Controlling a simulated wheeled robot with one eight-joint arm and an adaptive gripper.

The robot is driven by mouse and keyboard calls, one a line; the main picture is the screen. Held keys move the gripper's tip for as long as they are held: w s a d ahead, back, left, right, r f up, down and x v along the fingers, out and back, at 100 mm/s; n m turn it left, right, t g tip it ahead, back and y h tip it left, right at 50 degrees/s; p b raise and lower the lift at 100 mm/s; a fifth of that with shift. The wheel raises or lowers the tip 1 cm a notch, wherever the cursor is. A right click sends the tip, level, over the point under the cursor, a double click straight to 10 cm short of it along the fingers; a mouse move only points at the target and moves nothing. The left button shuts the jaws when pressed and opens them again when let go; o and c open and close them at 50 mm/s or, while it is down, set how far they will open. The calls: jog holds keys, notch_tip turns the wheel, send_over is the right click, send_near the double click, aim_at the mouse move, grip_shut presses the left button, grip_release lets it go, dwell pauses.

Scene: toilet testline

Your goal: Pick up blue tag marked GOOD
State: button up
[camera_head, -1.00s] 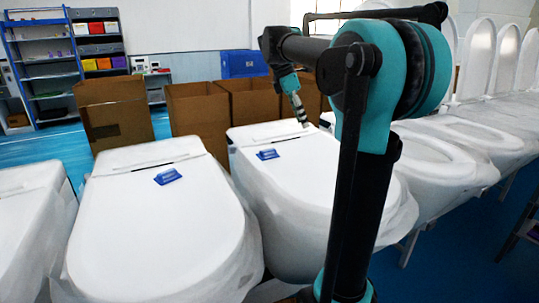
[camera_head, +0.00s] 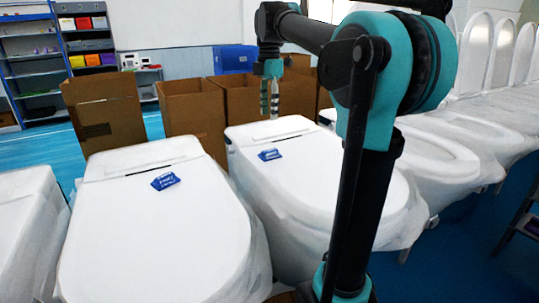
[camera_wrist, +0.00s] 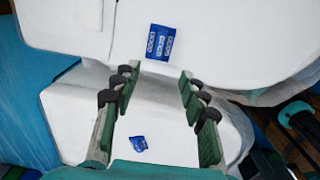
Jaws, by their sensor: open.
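Two blue tags lie flat on white wrapped toilets in the head view. One tag (camera_head: 165,181) is on the left toilet (camera_head: 150,235) and one tag (camera_head: 270,154) is on the right toilet (camera_head: 310,180). The wrist view shows a blue tag with several pale printed labels (camera_wrist: 160,42) and a second blue tag lower down (camera_wrist: 138,143). The lettering is too small to read, so I cannot tell which says GOOD. My gripper (camera_wrist: 158,80) is open and empty. In the head view my gripper (camera_head: 270,98) hangs fingers down above the right toilet's back edge, apart from both tags.
Open cardboard boxes (camera_head: 192,108) stand behind the toilets, with a blue bin (camera_head: 233,59) and a shelf (camera_head: 30,60) farther back. More white toilets (camera_head: 440,160) with raised lids line the right side. Blue floor shows at the left.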

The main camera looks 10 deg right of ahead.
aim_at(270, 150)
notch_tip(270, 150, down, 13)
jog(key=shift+w+d+f, duration=0.1)
jog(key=shift+f, duration=0.1)
dwell(0.4)
grip_shut()
jog(key=shift+r, duration=0.1)
